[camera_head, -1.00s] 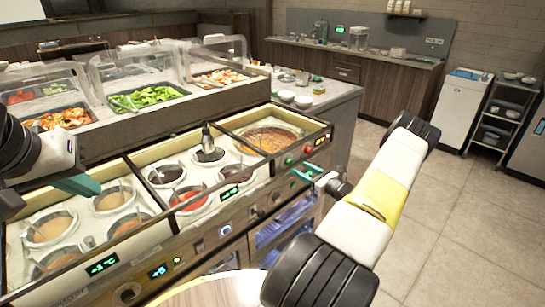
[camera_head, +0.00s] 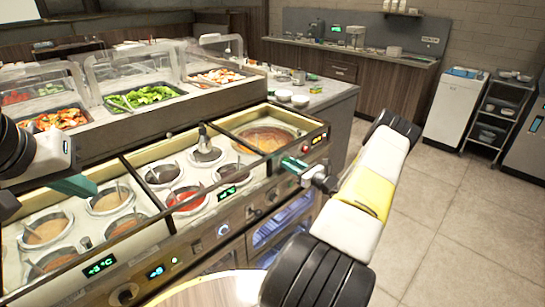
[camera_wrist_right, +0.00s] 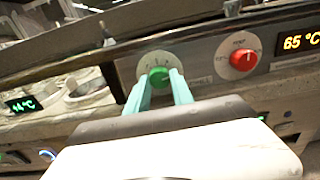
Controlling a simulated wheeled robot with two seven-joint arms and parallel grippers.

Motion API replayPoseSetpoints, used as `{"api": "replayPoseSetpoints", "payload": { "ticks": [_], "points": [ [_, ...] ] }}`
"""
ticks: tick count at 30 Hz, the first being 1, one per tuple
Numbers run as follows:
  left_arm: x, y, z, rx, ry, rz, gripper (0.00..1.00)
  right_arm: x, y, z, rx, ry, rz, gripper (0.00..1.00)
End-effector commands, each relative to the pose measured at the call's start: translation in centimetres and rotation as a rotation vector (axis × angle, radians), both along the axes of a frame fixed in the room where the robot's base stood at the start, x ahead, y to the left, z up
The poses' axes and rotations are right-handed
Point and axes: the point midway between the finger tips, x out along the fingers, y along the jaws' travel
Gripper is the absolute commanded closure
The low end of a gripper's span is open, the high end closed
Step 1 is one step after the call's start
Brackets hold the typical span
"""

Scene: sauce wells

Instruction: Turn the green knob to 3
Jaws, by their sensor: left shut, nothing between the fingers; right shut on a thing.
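The green knob (camera_wrist_right: 159,77) sits on the front panel of the sauce counter, on a pale round dial with small marks that are too blurred to read. In the right wrist view my right gripper (camera_wrist_right: 160,86) has its two teal fingers on either side of the knob, shut on it. In the head view the right gripper (camera_head: 292,164) is at the panel and largely hides the knob. My left gripper (camera_head: 76,187) is shut and empty, above the sauce wells at the left.
A red knob (camera_wrist_right: 243,60) and an orange display reading 65 °C (camera_wrist_right: 301,41) are right of the green knob. The counter (camera_head: 150,228) holds several sauce wells, with food trays behind. The floor (camera_head: 450,220) at right is clear.

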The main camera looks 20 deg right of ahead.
Motion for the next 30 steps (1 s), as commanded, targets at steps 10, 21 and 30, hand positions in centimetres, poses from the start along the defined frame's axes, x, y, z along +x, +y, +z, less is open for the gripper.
{"api": "replayPoseSetpoints", "payload": {
  "ticks": [10, 21, 30],
  "points": [
    [0.0, 0.0, 0.0, 0.0, 0.0, 0.0, 1.0, -0.02, -0.04, -0.01, -0.055, -0.023, 0.0, 1.0],
    [0.0, 0.0, 0.0, 0.0, 0.0, 0.0, 1.0, -0.01, -0.06, 0.0, -0.31, -0.128, 0.001, 1.0],
    [0.0, 0.0, 0.0, 0.0, 0.0, 0.0, 1.0, -0.02, -0.13, -0.01, -0.574, -0.237, 0.0, 1.0]
  ]
}}
